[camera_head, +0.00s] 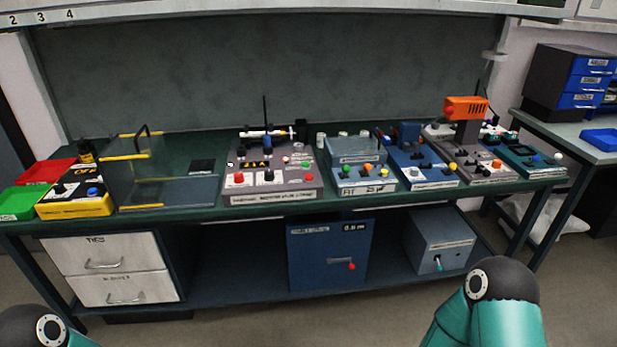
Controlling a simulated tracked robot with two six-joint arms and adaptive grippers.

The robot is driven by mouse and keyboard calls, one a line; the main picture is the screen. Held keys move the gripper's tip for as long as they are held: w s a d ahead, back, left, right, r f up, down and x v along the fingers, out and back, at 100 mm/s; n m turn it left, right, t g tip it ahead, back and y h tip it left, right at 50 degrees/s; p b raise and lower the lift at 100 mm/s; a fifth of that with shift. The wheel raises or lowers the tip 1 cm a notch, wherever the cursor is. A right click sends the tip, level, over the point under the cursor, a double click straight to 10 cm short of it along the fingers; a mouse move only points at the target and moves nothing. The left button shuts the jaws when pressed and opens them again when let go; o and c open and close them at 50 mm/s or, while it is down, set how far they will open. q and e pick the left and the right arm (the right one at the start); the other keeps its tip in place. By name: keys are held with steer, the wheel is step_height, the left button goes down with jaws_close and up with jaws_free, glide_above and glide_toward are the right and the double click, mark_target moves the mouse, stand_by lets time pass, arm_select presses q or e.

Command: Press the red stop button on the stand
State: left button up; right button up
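A grey control stand (270,187) stands at the front middle of the green bench. It carries a large red button (239,177) at its left front and another red button (308,180) at its right. Black knobs, a green button and an upright black rod are also on it. The label on its front is too small to read, so I cannot tell which red button is the stop button. Nothing touches the stand. Only rounded joints of my arms show at the bottom left and bottom right; both grippers are outside the view.
The green bench (210,218) also bears a yellow box (75,202), a clear guard (135,170), a blue-grey box (360,179), a blue device (420,170) and an orange-headed device (465,107). Red and green trays lie at the left. Floor before the bench is clear.

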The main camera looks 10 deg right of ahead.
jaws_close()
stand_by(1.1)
